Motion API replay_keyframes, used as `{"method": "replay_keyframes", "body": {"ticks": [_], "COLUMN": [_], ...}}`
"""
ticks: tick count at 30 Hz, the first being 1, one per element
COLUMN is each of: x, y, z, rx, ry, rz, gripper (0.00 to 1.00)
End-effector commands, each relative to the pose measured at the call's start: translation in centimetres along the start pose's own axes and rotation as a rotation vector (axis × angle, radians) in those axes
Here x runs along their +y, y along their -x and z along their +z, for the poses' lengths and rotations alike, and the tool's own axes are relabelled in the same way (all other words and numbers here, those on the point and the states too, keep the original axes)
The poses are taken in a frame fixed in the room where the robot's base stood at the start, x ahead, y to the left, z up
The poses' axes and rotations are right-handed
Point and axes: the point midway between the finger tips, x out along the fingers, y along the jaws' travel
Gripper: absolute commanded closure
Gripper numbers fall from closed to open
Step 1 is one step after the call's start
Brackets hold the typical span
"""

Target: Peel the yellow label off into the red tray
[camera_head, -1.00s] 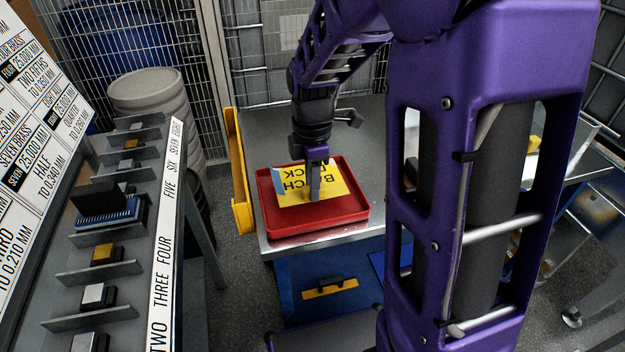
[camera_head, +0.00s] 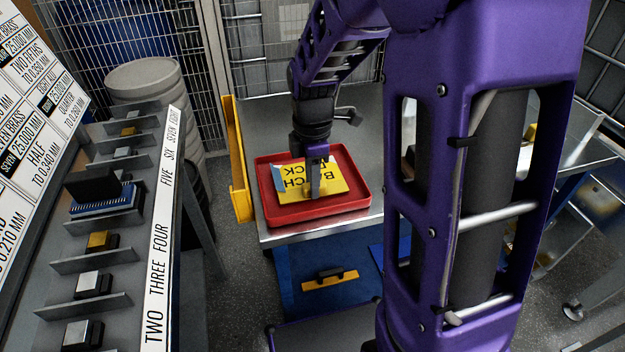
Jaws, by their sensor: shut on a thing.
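The yellow label (camera_head: 337,183) with black lettering is at my gripper, over the red tray (camera_head: 287,220). A small blue corner shows at the label's left end. My gripper (camera_head: 315,192) points down into the tray and is shut on the label. The label looks flat and low inside the tray's rim; I cannot tell whether it touches the tray floor. The fingers hide part of the label's middle.
The tray stands on a grey metal table (camera_head: 368,130) near its front edge. A yellow upright panel (camera_head: 238,165) borders its left side. A sloping rack (camera_head: 110,230) with several small blocks stands at left. Wire mesh closes the back.

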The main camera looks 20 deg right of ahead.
Motion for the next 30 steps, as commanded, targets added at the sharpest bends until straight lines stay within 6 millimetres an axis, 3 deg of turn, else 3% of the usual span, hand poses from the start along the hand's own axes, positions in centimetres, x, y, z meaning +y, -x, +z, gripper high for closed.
{"method": "replay_keyframes", "body": {"ticks": [16,17,22,30], "x": [0.01,0.02,0.01,-0.01], "y": [-0.82,-0.81,-0.78,-0.79], "z": [0.01,0.01,0.0,0.0], "rx": [0.0,0.0,0.0,0.0], "ry": [0.0,0.0,0.0,0.0], "rz": [0.0,0.001,0.0,0.0], "gripper": [1.0,0.69,0.39,0.36]}}
